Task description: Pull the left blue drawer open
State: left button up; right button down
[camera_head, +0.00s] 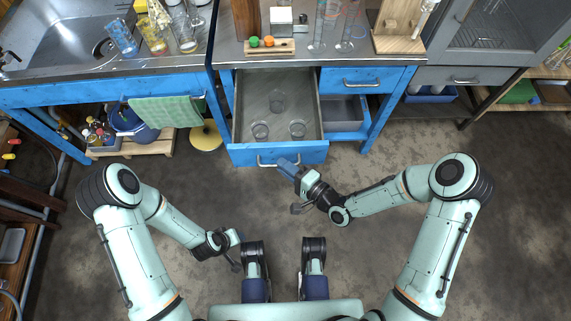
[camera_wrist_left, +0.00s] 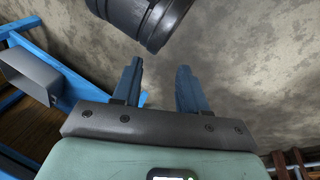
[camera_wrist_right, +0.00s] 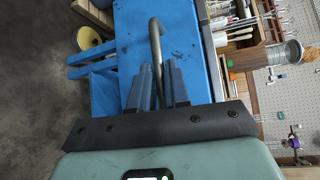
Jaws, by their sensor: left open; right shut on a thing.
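The left blue drawer (camera_head: 236,154) is pulled out from the bench in the head view, with its inside showing. In the right wrist view the handle (camera_wrist_right: 155,45) runs down between the two blue fingers (camera_wrist_right: 158,85), against the blue drawer front (camera_wrist_right: 185,55). My left gripper (camera_head: 236,238) hangs low at the left, away from the drawer. Its fingers (camera_wrist_left: 156,88) are apart and empty in the left wrist view.
The right blue drawer (camera_head: 345,80) is closed. A grey bin (camera_head: 344,108) sits on the shelf below it. A sink (camera_head: 65,35) and a green towel (camera_head: 165,111) are at the left. A yellow round stand (camera_head: 206,138) is on the floor. Floor before the drawer is mostly clear.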

jog(key=c, duration=1.2)
grip_release()
jog(key=shift+o, duration=0.2)
jog(key=shift+d, duration=0.1)
pick_arm(q)
jog(key=shift+g+h, duration=0.3)
jog(key=shift+g, duration=0.2)
jog(key=s+r, duration=0.1)
jog(key=s+d+p, duration=0.1)
jog(key=s+r+p, duration=0.1)
jog(key=shift+s+d+r, duration=0.3)
jog(key=shift+s+d, duration=0.05)
jog(key=shift+d, duration=0.05)
pick_arm(e)
jog(key=v, duration=1.3)
jog(key=shift+s, duration=0.2)
